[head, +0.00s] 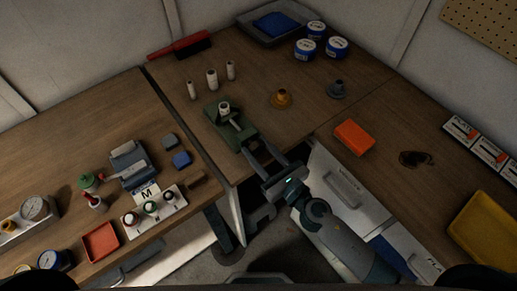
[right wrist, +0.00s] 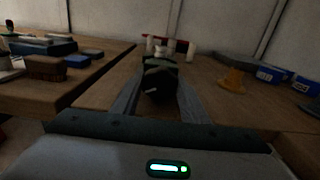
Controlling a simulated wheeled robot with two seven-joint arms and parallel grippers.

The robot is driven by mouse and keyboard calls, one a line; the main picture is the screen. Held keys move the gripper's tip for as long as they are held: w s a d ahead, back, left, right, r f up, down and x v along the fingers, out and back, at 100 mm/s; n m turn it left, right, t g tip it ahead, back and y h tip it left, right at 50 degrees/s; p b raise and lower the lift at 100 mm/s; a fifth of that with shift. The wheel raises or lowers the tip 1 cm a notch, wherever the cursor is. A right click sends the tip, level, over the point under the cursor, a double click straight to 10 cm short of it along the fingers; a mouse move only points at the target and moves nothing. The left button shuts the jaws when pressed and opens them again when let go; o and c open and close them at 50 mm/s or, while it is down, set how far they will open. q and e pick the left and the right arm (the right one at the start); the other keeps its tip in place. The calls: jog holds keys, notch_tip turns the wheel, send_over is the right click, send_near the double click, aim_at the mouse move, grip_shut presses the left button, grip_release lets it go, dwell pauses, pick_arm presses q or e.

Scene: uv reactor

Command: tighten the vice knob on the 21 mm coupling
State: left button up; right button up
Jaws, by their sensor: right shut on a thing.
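The green vice (head: 222,122) stands near the front edge of the back bench. A pale coupling (head: 224,107) sits upright in its jaws; I cannot read its size. My right gripper (head: 253,147) reaches the front end of the vice, its two long fingers on either side of the knob. In the right wrist view the dark knob (right wrist: 158,90) lies between the fingers, with the vice (right wrist: 160,66) behind it. The gripper is shut on the knob, which the fingers partly hide in the head view. My left gripper is not in view.
Several pale cylinders (head: 212,80) stand behind the vice. An orange flanged part (head: 282,98) and a grey one (head: 337,89) stand to its right, near blue-and-white tins (head: 336,47). An orange box (head: 354,137) lies right of my gripper. The left bench holds blue-grey blocks (head: 129,165) and a red tray (head: 101,241).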

jog(key=m, duration=0.5)
jog(key=o, duration=1.1)
jog(key=shift+c, duration=0.2)
